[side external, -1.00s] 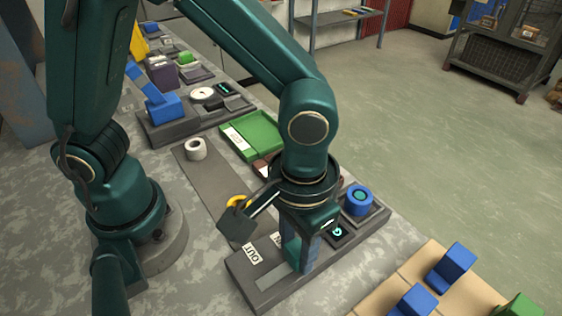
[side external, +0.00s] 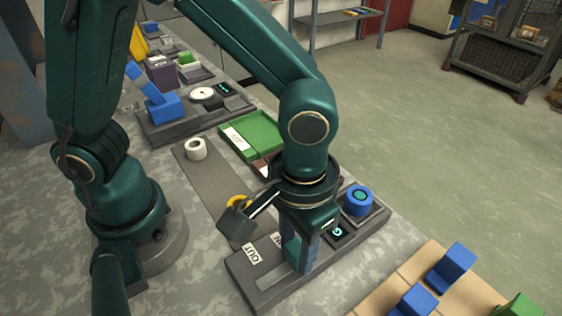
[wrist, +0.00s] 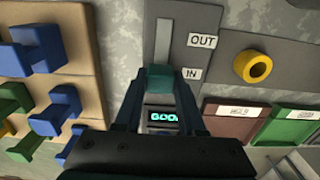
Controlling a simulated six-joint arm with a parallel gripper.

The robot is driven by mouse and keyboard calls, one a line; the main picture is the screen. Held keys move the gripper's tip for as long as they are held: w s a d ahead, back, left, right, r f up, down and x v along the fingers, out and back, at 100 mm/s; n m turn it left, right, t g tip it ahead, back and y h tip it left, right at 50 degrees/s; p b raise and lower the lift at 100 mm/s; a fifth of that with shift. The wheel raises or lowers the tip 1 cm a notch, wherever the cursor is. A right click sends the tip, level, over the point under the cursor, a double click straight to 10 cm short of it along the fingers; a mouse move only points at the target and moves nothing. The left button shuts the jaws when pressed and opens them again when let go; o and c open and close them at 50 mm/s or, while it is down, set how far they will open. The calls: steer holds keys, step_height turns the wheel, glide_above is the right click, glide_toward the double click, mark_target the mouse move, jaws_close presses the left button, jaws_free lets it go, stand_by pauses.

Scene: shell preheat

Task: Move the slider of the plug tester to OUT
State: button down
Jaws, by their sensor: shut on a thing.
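The plug tester is a dark grey panel (side external: 240,270) in front of my arm. It has a light slot (side external: 275,283), an OUT label (side external: 251,255) and an IN label (wrist: 191,74). The slider (wrist: 172,82) is a teal block at the IN end of the slot, beside the IN label. The slot (wrist: 163,42) runs empty past the OUT label (wrist: 202,41). My gripper (side external: 300,260) points down over the panel and is shut on the slider, which is mostly hidden by the fingers in the side view. The fingers also show in the wrist view (wrist: 160,88).
A lit screen (side external: 338,232) and a blue round plug (side external: 358,200) sit at the tester's far end. A yellow ring (wrist: 252,66) lies beside the tester on a grey strip. A tan rack (side external: 400,285) with blue blocks stands close on the other side.

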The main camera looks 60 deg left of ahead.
mark_target(268, 281)
steer(key=shift+s, duration=2.5)
steer(key=shift+c, duration=2.4)
jaws_free()
steer(key=shift+r, duration=2.6)
